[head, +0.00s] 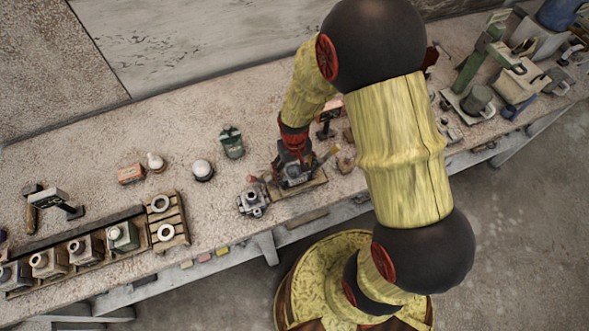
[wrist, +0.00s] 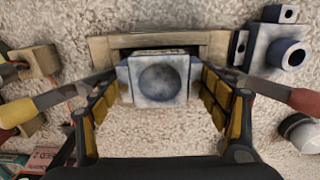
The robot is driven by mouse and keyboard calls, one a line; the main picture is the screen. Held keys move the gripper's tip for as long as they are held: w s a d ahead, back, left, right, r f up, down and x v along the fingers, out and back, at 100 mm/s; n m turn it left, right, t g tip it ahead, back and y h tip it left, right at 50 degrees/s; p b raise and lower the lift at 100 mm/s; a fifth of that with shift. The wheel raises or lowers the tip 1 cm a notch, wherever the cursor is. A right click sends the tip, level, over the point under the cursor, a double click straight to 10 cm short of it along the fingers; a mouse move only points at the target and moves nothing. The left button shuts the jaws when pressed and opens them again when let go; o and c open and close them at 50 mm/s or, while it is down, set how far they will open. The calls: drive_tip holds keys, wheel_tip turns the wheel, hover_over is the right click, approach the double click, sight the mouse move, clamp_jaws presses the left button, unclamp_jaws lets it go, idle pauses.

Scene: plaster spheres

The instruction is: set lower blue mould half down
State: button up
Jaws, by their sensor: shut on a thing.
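The lower blue mould half is a pale blue-grey block (wrist: 158,82) with a round hollow in its face, in the middle of the wrist view. My gripper (wrist: 160,88) is shut on it, with a yellow-padded finger against each side. In the head view my gripper (head: 296,170) is low over the bench, and the mould half is mostly hidden there. A wooden frame (wrist: 100,48) lies just beyond the block in the wrist view. I cannot tell whether the block touches anything beneath it.
A blue-grey block with a round collar (wrist: 278,52) stands close to the right in the wrist view; it also shows in the head view (head: 253,202). Tools lie on both sides of my gripper. A slatted crate (head: 178,212) and several pots stand left. Speckled bench between is partly clear.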

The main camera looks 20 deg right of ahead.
drive_tip(key=shift+f+b, duration=0.45)
drive_tip(key=shift+f, duration=0.25)
drive_tip(key=o, duration=1.3)
drive_tip(key=shift+o, duration=0.5)
drive_tip(key=shift+r, duration=0.1)
drive_tip(key=shift+r+p, duration=1.55)
drive_tip(key=shift+r, duration=0.35)
